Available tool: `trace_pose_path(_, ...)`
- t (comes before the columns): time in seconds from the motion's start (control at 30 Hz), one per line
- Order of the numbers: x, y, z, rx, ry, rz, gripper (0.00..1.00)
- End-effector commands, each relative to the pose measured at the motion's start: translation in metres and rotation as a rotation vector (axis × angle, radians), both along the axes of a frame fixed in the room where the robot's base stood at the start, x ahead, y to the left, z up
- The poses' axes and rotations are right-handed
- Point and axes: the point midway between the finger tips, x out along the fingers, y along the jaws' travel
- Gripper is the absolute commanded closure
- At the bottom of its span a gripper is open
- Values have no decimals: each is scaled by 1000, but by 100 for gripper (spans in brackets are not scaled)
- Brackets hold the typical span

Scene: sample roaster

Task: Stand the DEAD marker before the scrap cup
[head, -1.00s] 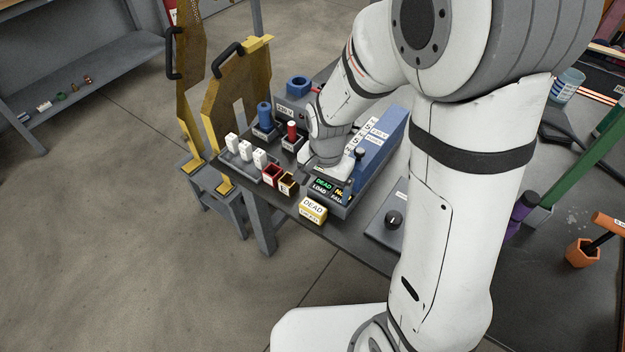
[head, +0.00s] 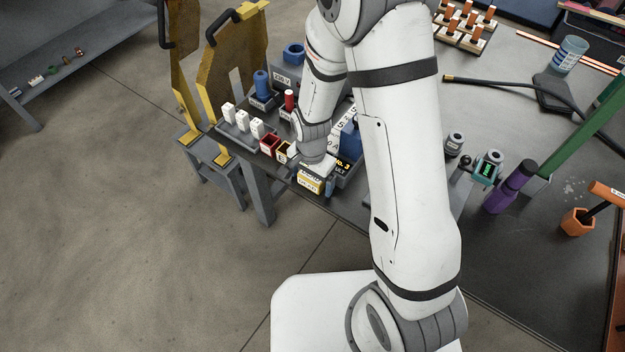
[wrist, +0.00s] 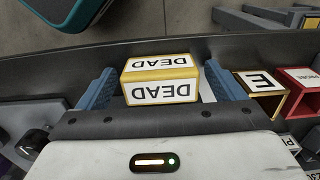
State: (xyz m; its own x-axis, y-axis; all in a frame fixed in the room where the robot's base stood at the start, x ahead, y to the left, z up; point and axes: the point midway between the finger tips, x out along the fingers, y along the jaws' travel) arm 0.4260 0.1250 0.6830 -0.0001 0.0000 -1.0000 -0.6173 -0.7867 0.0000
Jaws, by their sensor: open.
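The DEAD marker (head: 309,185) is a yellow block with white faces, standing near the bench's front edge. In the wrist view the DEAD marker (wrist: 160,80) lies between the two blue fingers of my gripper (wrist: 157,72). The fingers are open, with a small gap on each side of the block. In the head view my wrist hides part of the block's top. No cup in view is labelled as scrap.
Red (head: 270,145) and brass-edged (head: 283,152) open boxes stand just left of the marker; the brass-edged one reads E. White blocks (head: 243,121) stand further left.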

Motion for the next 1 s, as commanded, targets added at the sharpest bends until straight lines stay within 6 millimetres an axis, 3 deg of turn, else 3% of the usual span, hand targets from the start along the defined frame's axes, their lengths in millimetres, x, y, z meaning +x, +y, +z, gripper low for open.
trace_pose_path(0.17,0,0,0,0,0,1,11)
trace_pose_path(0.8,0,1,0,0,0,2,62)
trace_pose_path(1.0,0,1,2,1,-1,2,64)
